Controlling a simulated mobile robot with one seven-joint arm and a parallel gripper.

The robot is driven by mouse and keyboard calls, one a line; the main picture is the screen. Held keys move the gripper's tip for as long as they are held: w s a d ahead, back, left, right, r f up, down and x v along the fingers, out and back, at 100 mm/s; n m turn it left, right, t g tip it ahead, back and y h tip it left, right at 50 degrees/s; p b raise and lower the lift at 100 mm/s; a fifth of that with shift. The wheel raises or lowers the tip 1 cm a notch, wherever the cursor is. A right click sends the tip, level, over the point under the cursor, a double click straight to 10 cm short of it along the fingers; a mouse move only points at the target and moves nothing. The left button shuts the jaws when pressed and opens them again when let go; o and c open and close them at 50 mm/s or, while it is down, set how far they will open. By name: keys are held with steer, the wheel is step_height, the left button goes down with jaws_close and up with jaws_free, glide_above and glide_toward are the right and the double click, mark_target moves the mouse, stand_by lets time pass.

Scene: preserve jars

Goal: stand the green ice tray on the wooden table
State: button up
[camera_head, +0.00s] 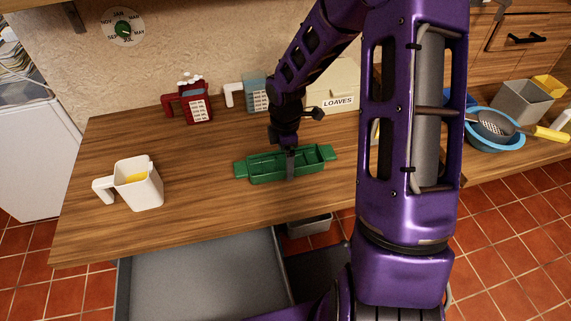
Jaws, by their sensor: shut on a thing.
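The green ice tray (313,161) is a long, open tray with end handles. It is over the middle of the wooden table (215,203), level, and I cannot tell whether it touches the surface. My gripper (290,163) reaches down from above and is shut on the tray near its middle. The gripper hides part of the tray's inside and near wall. My purple arm covers the table's right side.
A white jug (139,185) with yellow contents stands at the table's left. A red container (197,103), a blue one (258,97) and a box marked LOAVES (334,84) line the back. A blue bowl (496,140) with a strainer stands at right.

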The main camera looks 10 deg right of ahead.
steer(key=shift+f, duration=1)
steer(key=shift+f, duration=0.1)
steer(key=o, duration=1.1)
step_height(320, 180, up, 12)
steer(key=shift+r, duration=0.1)
